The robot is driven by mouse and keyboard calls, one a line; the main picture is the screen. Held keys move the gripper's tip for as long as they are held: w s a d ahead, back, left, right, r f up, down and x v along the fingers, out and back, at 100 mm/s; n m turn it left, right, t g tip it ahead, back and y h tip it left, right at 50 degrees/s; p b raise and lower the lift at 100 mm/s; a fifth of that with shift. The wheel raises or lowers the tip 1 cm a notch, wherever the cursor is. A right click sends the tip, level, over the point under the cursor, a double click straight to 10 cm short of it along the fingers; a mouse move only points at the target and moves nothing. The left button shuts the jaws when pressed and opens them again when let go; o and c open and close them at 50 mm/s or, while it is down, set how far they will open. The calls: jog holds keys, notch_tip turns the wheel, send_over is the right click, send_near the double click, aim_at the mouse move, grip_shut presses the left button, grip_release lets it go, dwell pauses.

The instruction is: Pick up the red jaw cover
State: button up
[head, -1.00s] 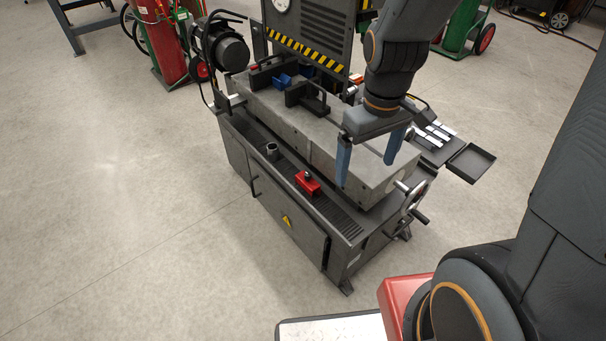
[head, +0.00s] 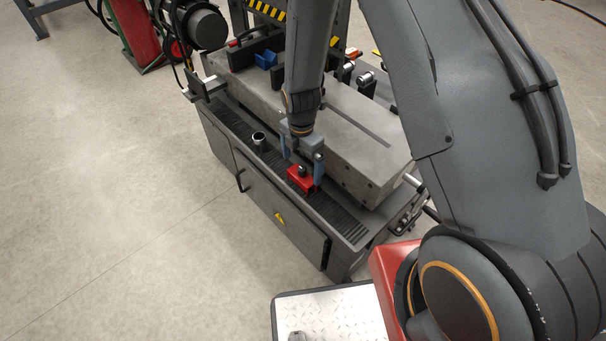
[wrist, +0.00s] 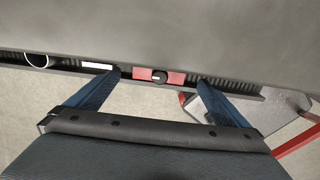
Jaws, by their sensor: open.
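The red jaw cover (head: 302,181), a small red block with a dark knob on top, sits on the narrow front ledge of the grey machine (head: 262,205). In the wrist view the red jaw cover (wrist: 176,77) lies between my two blue fingertips, partly cut off by the grey bed edge above. My gripper (head: 301,168) is open and points down at it, one finger to each side. My gripper also shows in the wrist view (wrist: 159,82). Nothing is held. The fingers hide part of the cover in the head view, and I cannot tell whether they touch it.
A short dark cylinder (head: 259,140) stands on the same ledge to the left. The raised stone-grey bed (head: 350,140) runs close behind the cover. Blue pieces (head: 266,60) and black clamps lie at the far end. The floor (head: 120,200) left is clear.

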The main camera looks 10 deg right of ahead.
aim_at(299, 174)
jog(key=f, duration=0.6)
jog(key=shift+s+a+f, duration=0.2)
jog(key=shift+a, duration=0.1)
jog(key=c, duration=1.2)
jog(key=shift+r, duration=0.1)
